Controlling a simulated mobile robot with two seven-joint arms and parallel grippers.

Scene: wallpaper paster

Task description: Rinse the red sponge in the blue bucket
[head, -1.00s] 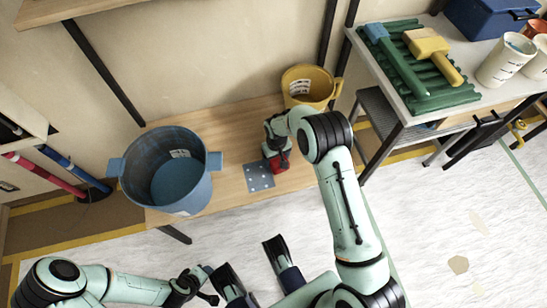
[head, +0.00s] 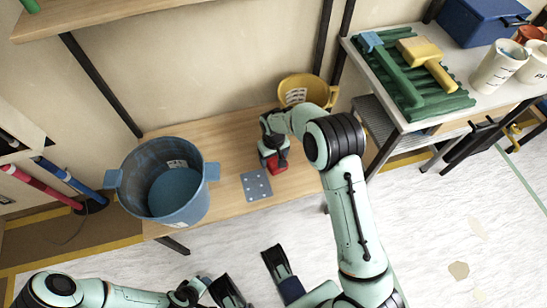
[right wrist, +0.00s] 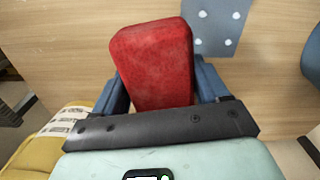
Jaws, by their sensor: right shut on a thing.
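The red sponge (head: 276,164) is in my right gripper (head: 270,155), over the wooden bench to the right of the blue bucket. The gripper is shut on it; in the right wrist view the red sponge (right wrist: 155,65) stands between the two blue fingers. Whether it touches the bench is unclear. The blue bucket (head: 205,195) stands upright on the left end of the bench, open at the top with side handles. Its inside is blue; I cannot tell if it holds water. My left gripper (head: 246,268) is open and empty in front of the bench.
A grey-blue dotted plate (head: 256,186) lies on the wooden bench (head: 228,140) between bucket and sponge. A yellow bucket (head: 308,90) stands behind my right gripper. A side table (head: 402,118) at right holds brushes on a green tray, a blue box and cups.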

